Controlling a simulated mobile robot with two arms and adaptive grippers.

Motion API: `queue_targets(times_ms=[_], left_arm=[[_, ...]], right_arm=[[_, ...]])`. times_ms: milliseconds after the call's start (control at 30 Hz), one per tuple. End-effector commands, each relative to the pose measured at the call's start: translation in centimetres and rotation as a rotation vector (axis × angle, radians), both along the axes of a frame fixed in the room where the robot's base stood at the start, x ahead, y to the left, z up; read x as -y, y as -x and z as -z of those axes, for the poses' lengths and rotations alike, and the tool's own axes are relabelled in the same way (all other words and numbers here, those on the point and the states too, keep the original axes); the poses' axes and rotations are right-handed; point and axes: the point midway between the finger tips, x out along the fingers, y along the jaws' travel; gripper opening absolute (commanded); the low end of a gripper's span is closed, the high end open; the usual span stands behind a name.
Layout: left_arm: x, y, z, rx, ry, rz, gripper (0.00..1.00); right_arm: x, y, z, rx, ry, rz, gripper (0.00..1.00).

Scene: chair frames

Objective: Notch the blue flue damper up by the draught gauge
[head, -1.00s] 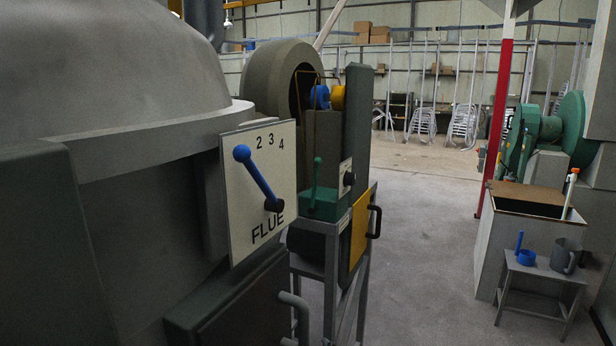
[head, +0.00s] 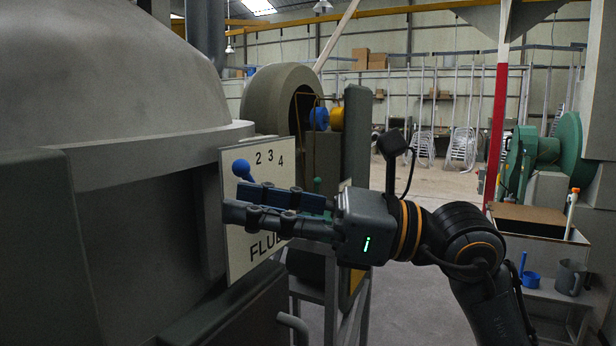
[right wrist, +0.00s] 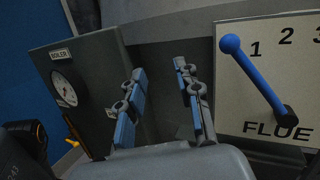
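The blue flue damper lever (head: 241,168) has a round knob and is tilted up and left on a white plate (head: 240,264) marked FLUE. In the right wrist view the lever (right wrist: 257,81) runs from a dark pivot to its knob, just left of the numeral 1. My right gripper (head: 236,201) is in front of the plate and overlaps the lower lever in the head view. In the right wrist view the gripper (right wrist: 159,68) is open and empty, left of the lever. A round dial (right wrist: 64,89) labelled BOILER is further left. I cannot identify the draught gauge.
The large grey boiler body (head: 110,80) fills the left. A green handle (head: 317,184) stands behind the plate, partly hidden. At right are a red post (head: 497,130), a green machine (head: 540,150) and a bench with a grey mug (head: 570,277). The floor between is open.

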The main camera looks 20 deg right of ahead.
Motion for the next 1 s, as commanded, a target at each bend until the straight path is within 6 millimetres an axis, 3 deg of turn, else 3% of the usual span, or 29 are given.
queue_targets(times_ms=[200,367,967,1000], left_arm=[[0.0,0.1,0.1,-0.001,0.000,0.000,0.65],[-0.1,0.1,0.0,-0.002,-0.001,0.000,0.65],[-0.4,0.1,-3.4,-0.001,-0.005,-0.002,0.65],[-0.4,0.1,-3.3,-0.001,-0.005,-0.002,0.65]], right_arm=[[4.8,-1.6,-1.6,0.121,0.279,0.337,0.34],[6.4,-2.1,-2.2,0.134,0.332,0.428,0.34],[1.6,-8.3,-2.4,0.130,0.332,0.427,0.34],[1.5,-8.4,-2.1,0.132,0.333,0.429,0.30]])
